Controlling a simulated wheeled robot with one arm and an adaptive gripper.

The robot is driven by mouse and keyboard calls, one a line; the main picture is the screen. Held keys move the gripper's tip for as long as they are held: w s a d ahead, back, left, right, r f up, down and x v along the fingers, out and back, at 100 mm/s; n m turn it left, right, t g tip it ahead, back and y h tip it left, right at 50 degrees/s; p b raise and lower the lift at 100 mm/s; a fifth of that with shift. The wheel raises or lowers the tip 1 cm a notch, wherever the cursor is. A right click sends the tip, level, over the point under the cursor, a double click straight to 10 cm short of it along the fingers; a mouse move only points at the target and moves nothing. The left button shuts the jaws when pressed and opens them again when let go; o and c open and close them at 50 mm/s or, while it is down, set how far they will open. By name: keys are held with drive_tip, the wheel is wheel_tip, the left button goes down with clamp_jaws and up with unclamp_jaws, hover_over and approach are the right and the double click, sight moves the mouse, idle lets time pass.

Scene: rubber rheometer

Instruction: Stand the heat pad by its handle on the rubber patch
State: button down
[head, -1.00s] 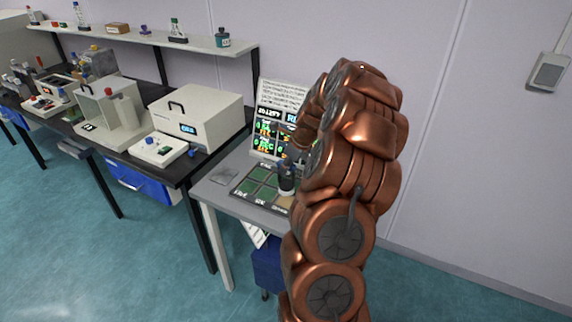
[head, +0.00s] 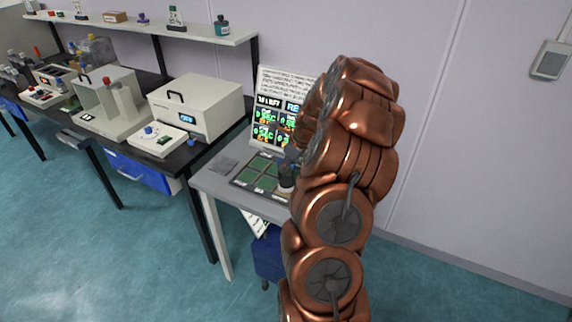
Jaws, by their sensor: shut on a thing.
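My gripper (head: 290,154) is small and mostly hidden behind my copper-coloured arm. It is over the right part of a dark board (head: 236,182) on the grey table. It is shut on a small dark upright thing with a pale band (head: 287,180), which I take to be the heat pad by its handle. The pad's underside is too small to make out, and I cannot tell whether it touches the board. The board carries several green squares (head: 262,164) with small labels. I cannot tell which patch is the rubber one; the board's right end is hidden by my arm.
A panel with bright readouts (head: 268,115) stands behind the board. A flat grey square (head: 223,165) lies left of it. A white instrument box (head: 200,105) and other devices stand on the black bench to the left. A blue bin (head: 268,255) sits under the table.

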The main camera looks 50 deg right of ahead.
drive_tip(key=shift+f, duration=0.65)
idle(1.0)
drive_tip(key=c, duration=0.9)
unclamp_jaws()
drive_tip(key=shift+c, duration=0.2)
drive_tip(key=v, duration=1.2)
